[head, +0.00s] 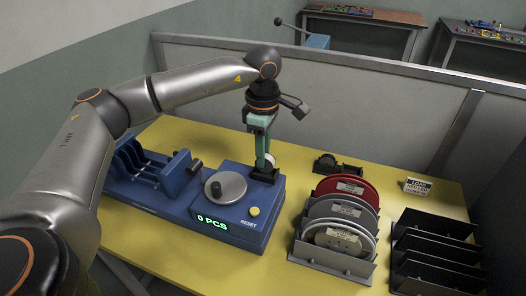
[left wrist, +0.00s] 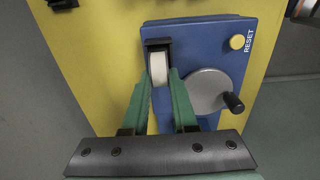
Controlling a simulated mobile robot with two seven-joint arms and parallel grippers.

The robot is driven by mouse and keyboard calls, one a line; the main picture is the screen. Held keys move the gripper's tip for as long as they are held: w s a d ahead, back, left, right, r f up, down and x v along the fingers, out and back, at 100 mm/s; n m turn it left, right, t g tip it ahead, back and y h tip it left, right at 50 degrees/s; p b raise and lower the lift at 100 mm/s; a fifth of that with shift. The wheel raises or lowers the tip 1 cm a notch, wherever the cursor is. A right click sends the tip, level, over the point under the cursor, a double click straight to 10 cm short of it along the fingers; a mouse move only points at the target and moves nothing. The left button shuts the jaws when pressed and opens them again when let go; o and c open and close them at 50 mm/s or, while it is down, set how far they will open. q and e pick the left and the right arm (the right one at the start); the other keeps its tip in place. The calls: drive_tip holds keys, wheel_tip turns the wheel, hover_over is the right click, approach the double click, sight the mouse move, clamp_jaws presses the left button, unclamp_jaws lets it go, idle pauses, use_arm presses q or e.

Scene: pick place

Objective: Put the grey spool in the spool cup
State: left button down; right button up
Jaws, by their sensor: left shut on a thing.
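My left gripper (head: 264,156) reaches down from above the blue counting machine, its green fingers shut on a small pale grey spool (head: 269,160). In the left wrist view the spool (left wrist: 164,72) stands on edge between the fingertips (left wrist: 161,82). The black spool cup (head: 264,175) sits at the machine's back corner, right under the spool; it also shows in the left wrist view (left wrist: 156,44). The spool is at the cup, but I cannot tell whether it rests inside. The fingers hide part of the spool. My right gripper is not in view.
The blue machine (head: 232,234) has a grey crank wheel (head: 225,187), a yellow button and a display reading 0 PCS. Right of it stand a rack of red and grey reels (head: 340,215), a small dark object (head: 326,163), a sign (head: 417,187) and an empty black rack (head: 435,252).

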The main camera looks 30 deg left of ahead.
use_arm(q)
drive_tip(key=shift+f, duration=0.25)
drive_tip(key=shift+f+b, duration=0.45)
drive_tip(key=shift+c, duration=1.5)
unclamp_jaws()
